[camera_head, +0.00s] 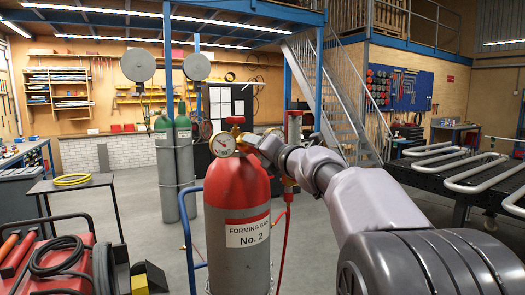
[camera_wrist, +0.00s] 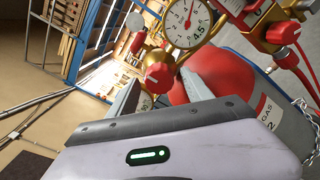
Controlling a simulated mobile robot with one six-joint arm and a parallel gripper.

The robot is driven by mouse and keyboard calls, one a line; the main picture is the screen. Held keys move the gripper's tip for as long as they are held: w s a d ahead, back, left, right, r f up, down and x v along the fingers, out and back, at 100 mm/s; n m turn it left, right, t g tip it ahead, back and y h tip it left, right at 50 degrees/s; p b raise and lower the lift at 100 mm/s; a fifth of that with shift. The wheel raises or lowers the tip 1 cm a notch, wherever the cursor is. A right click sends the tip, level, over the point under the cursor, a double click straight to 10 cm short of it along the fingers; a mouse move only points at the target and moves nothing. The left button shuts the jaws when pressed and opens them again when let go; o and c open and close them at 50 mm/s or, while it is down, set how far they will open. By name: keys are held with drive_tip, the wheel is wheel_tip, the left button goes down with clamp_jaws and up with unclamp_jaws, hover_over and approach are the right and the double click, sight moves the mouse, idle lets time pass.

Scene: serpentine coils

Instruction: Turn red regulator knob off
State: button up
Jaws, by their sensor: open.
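The red regulator knob (camera_wrist: 158,76) shows in the wrist view in front of the brass regulator (camera_wrist: 160,55). My gripper (camera_wrist: 164,82) is open, with one grey finger to the left of the knob and one to the right. I cannot tell whether either finger touches it. A white pressure gauge (camera_wrist: 187,22) sits above the knob, and a second dial is partly hidden by the left finger. In the head view my gripper (camera_head: 264,148) is at the regulator on top of the red-topped gas cylinder (camera_head: 238,205); the knob is hidden there.
Another red knob (camera_wrist: 285,32) and red hoses are close at the upper right in the wrist view. A red valve handwheel (camera_head: 235,120) tops the cylinder. A blue cart frame (camera_head: 187,225) stands beside it. A black bench with bent tubes (camera_head: 450,165) stands at right.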

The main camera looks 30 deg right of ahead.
drive_tip(key=s, duration=1.7)
drive_tip(key=shift+s+d+p, duration=0.15)
drive_tip(key=shift+d+p, duration=0.15)
drive_tip(key=s+a+f+m+g+b, duration=0.1)
drive_tip(key=s+a+f+m+g, duration=0.3)
drive_tip(key=s+a+f+m, duration=0.3)
drive_tip(key=s+a+f+m+g+y+b, duration=0.1)
drive_tip(key=s+a+f+m+g, duration=0.3)
drive_tip(key=s+a+f+m, duration=0.4)
drive_tip(key=s+a+f+m+g+b, duration=0.2)
drive_tip(key=s+a+f+m+g, duration=0.2)
drive_tip(key=f+m, duration=1.3)
drive_tip(key=s+a+f, duration=0.1)
drive_tip(key=s+a, duration=0.2)
drive_tip(key=a, duration=0.1)
drive_tip(key=shift+s+a+f+b, duration=0.2)
drive_tip(key=shift+a+f+b, duration=0.1)
